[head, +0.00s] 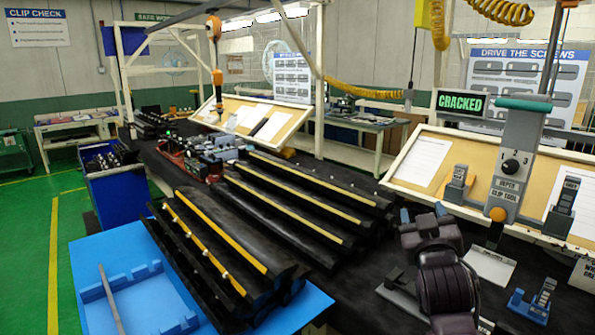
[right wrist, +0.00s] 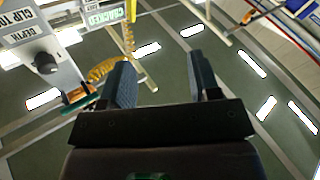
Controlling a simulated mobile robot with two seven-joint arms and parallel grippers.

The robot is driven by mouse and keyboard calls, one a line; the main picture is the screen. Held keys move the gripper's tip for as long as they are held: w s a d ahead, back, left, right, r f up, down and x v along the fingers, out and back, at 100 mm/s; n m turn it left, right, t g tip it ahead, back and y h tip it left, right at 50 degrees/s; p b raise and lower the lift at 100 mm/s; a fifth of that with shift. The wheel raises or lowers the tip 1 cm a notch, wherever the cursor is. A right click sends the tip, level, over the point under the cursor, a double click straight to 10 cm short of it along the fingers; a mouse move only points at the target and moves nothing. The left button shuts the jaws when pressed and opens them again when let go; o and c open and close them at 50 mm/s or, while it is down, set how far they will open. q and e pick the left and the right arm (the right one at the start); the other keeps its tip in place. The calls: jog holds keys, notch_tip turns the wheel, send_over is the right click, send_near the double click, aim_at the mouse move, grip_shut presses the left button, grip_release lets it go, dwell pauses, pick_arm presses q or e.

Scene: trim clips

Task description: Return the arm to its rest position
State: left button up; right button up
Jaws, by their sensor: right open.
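My right gripper (head: 423,213) stands raised over the dark bench at the lower right in the head view, its fingers pointing up. In the right wrist view its two blue-grey fingers (right wrist: 163,80) are apart with nothing between them, facing the ceiling. My left gripper is not in view. The hanging grey clip tool (head: 513,160) with a dial is to the right of my right gripper, apart from it. It also shows at the upper left of the right wrist view (right wrist: 35,55).
Long dark trim pieces with yellow strips (head: 215,240) lie to the left. A blue tray (head: 140,275) is at the lower left. A small blue fixture (head: 532,305) and grey plates are near the right arm.

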jog(key=s+f+g+y, duration=0.1)
jog(key=s+f, duration=0.2)
jog(key=f, duration=0.5)
jog(key=s+f+g+y+b, duration=0.1)
jog(key=s+f+y, duration=0.15)
jog(key=f, duration=0.45)
jog(key=s+f+g, duration=0.1)
jog(key=s+f, duration=0.2)
jog(key=f, duration=0.5)
jog(key=s+d+f+g, duration=0.1)
jog(key=s+f+g, duration=0.1)
jog(key=s+f, duration=0.8)
jog(key=s+d+f+m+g+b, duration=0.1)
jog(key=s+d+f+g, duration=0.1)
jog(key=s+f, duration=0.7)
jog(key=shift+s+d+f+g, duration=0.35)
jog(key=shift+s+g, duration=0.25)
jog(key=shift+s, duration=0.2)
